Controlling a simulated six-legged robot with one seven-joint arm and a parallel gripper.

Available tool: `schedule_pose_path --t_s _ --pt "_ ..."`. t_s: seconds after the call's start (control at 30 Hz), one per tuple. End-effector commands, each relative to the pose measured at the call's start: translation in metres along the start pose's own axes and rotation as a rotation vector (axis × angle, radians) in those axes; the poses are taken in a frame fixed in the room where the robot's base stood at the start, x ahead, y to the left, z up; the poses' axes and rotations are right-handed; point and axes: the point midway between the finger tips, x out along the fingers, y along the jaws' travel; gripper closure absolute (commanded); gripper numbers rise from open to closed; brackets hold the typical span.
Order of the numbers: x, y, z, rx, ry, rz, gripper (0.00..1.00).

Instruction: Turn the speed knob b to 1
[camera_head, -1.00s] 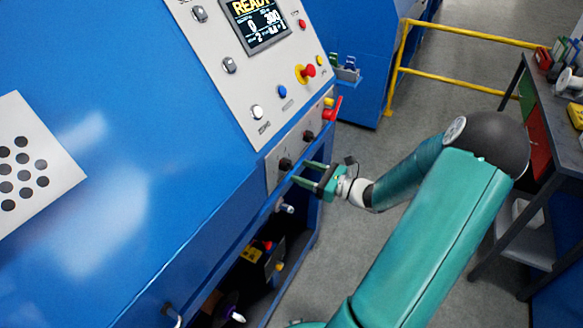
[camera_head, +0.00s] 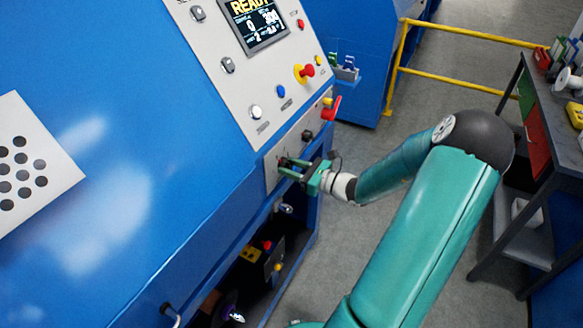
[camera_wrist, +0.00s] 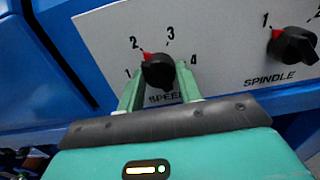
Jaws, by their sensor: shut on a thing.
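The black speed knob (camera_wrist: 158,72) sits on a pale panel in the wrist view, with numbers 1 to 4 around it. Its red pointer mark (camera_wrist: 146,57) points up and left, close to the 2. The label below is partly hidden by my gripper and reads "SPEE". My gripper (camera_wrist: 160,80) is shut on this knob, one finger on its left and one on its right. In the head view my gripper (camera_head: 287,169) reaches the lower panel of the blue machine and mostly hides the knob.
The spindle knob (camera_wrist: 292,43) is to the right, its red mark near 1. Above are a grey control panel (camera_head: 230,75) with a READY screen (camera_head: 254,22), a red emergency button (camera_head: 305,72) and a red lever (camera_head: 332,108). A workbench (camera_head: 540,110) stands at right.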

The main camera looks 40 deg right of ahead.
Motion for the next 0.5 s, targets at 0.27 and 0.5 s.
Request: schedule_pose_path --t_s 0.27,0.5 --pt "-0.0001 0.0 -0.0001 -0.065 0.001 0.0 0.88" --pt "0.0004 0.0003 -0.0002 -0.22 0.001 0.002 0.88"
